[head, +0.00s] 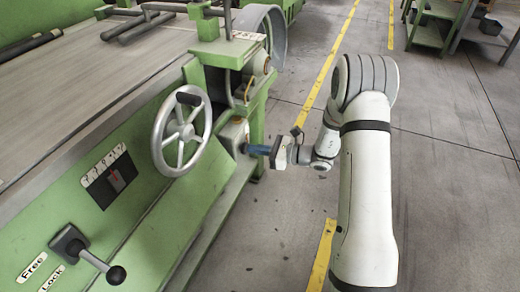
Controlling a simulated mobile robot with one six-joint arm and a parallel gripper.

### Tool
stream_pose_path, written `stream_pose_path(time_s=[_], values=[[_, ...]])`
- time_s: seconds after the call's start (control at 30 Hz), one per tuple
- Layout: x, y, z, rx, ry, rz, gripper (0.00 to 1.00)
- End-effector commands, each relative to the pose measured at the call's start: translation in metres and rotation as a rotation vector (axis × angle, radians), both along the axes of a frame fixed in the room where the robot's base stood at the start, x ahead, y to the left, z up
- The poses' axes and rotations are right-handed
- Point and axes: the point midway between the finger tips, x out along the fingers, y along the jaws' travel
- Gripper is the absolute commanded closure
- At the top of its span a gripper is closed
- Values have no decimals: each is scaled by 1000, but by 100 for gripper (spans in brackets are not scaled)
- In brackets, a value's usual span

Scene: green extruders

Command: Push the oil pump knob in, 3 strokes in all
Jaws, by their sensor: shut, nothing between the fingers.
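My gripper (251,149) has blue fingers, is shut and empty, and points left at the box's lower right side. The fingertips are at or very close to the box; I cannot tell whether they touch the knob or how far in it is.
A grey spoked handwheel (181,131) stands out from the machine just left of the box. A lever with a black ball (116,275) sticks out at lower left. The grey floor (455,180) to the right is clear; a green workbench (440,25) stands farther back.

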Motion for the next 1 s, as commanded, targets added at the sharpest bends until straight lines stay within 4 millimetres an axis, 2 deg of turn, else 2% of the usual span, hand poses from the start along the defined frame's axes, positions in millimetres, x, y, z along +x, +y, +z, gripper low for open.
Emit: stream_pose_path(time_s=[0.07,0.17,0.5,0.6,0.8,1.0], values=[[-4,0,1,1,1,13,100],[-6,-13,3,2,2,11,100],[-25,-90,14,3,1,0,100],[-31,-107,15,3,2,2,100],[-37,-127,16,3,1,5,100],[-39,-131,15,3,1,8,100]])
